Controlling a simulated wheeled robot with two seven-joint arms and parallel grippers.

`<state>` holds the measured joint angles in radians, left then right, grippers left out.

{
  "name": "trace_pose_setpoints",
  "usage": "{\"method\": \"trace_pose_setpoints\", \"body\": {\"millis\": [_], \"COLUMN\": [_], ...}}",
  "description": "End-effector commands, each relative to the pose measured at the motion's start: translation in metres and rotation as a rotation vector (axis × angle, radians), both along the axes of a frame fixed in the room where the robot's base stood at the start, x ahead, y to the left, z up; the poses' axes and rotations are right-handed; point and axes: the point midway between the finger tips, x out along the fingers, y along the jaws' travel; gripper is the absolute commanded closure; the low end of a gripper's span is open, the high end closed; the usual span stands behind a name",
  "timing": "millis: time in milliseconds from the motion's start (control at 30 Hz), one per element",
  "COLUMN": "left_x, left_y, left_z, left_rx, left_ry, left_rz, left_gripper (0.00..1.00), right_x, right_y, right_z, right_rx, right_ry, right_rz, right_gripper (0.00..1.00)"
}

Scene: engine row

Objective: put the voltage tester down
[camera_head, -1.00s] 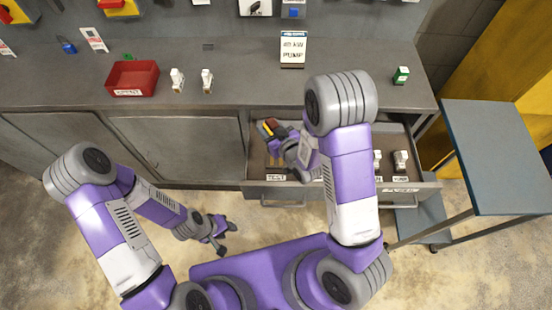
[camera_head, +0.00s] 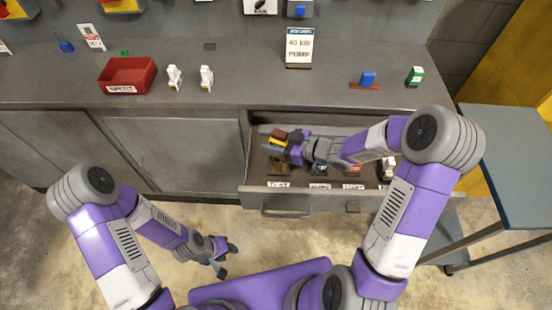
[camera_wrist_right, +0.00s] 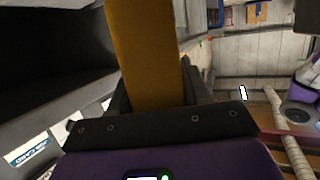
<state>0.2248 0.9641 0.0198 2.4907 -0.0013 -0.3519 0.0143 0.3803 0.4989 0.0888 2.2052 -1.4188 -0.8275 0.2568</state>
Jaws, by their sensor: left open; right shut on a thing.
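The voltage tester, a block with yellow and dark red parts (camera_head: 278,137), is in my right gripper (camera_head: 284,147), at the left end of the open drawer (camera_head: 330,192). In the right wrist view its yellow body (camera_wrist_right: 147,50) stands up between the fingers. The gripper hides part of it, and I cannot tell whether it touches the drawer floor. A "TEST" label (camera_head: 278,184) is on the drawer's front edge below it. My left gripper (camera_head: 222,257) is open and empty, low over the floor in front of the cabinet.
The worktop holds a red bin (camera_head: 128,75), two white parts (camera_head: 174,77), a pump sign (camera_head: 299,48), a blue part (camera_head: 367,79) and a green part (camera_head: 414,76). My right forearm crosses the drawer's other compartments. A blue-grey side table (camera_head: 510,170) stands at right.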

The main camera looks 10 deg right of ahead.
Motion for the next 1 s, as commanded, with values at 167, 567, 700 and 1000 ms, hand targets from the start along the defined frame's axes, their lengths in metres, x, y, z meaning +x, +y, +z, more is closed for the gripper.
{"method": "trace_pose_setpoints", "body": {"millis": [167, 567, 700, 1000], "left_x": [0.0, 0.0, 0.0, 0.0], "left_y": [0.0, 0.0, 0.0, 0.0], "left_z": [-0.009, -0.024, -0.023, -0.025], "left_rx": [0.0, 0.0, 0.0, 0.0], "left_ry": [0.0, 0.0, 0.0, 0.0], "left_rz": [0.0, 0.0, 0.0, 0.0], "left_gripper": [0.57, 0.57, 0.57, 0.57], "right_x": [0.0, 0.0, 0.0, 0.0], "right_y": [0.0, 0.0, 0.0, 0.0], "right_z": [-0.018, -0.054, -0.053, -0.057], "right_rx": [0.001, 0.0, 0.0, 0.0], "right_ry": [-0.001, -0.003, -0.003, -0.002], "right_rz": [-0.001, 0.0, 0.0, -0.001], "right_gripper": [0.91, 0.91, 0.91, 0.28]}}
